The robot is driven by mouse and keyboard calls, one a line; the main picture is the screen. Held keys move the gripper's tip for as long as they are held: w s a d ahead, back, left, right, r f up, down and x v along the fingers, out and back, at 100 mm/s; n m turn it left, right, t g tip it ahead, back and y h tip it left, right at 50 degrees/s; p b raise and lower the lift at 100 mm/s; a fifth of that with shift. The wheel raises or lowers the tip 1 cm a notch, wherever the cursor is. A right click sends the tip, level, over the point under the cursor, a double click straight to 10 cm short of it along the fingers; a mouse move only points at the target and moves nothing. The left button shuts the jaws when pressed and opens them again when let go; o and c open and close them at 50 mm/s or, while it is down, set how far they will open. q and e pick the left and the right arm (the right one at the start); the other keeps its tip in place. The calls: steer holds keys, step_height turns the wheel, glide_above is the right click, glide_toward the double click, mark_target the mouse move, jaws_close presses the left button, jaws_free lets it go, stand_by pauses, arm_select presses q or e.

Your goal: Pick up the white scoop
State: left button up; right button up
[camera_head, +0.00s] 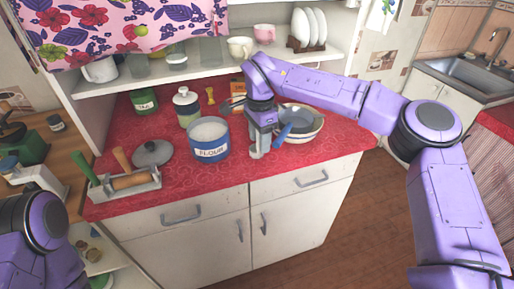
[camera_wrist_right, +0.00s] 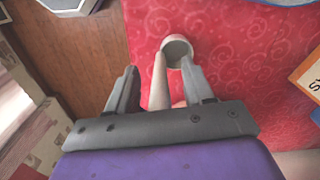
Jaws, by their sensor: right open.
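The white scoop (camera_wrist_right: 177,50) lies on the red counter (camera_wrist_right: 240,55) in the right wrist view, its round cup beyond the fingertips. My left gripper is out of view; only part of that arm shows at the lower left.
The blue flour tin (camera_head: 209,140) stands left of my right gripper. A cream bowl (camera_head: 310,134) with a blue item stands close on the right. The counter's front strip is clear.

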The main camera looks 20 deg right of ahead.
jaws_close()
step_height(320, 180, up, 3)
steer(key=shift+w+f, duration=0.1)
steer(key=s+a+r+b, duration=0.1)
steer(key=s+r+b, duration=0.1)
steer(key=s+r, duration=0.3)
steer(key=s+a+r+b, duration=0.2)
steer(key=s+r, duration=0.3)
steer(key=s, duration=0.3)
steer(key=shift+s+a+r+b, duration=0.15)
steer(key=shift+s+a+b, duration=0.15)
steer(key=shift+s+b, duration=0.05)
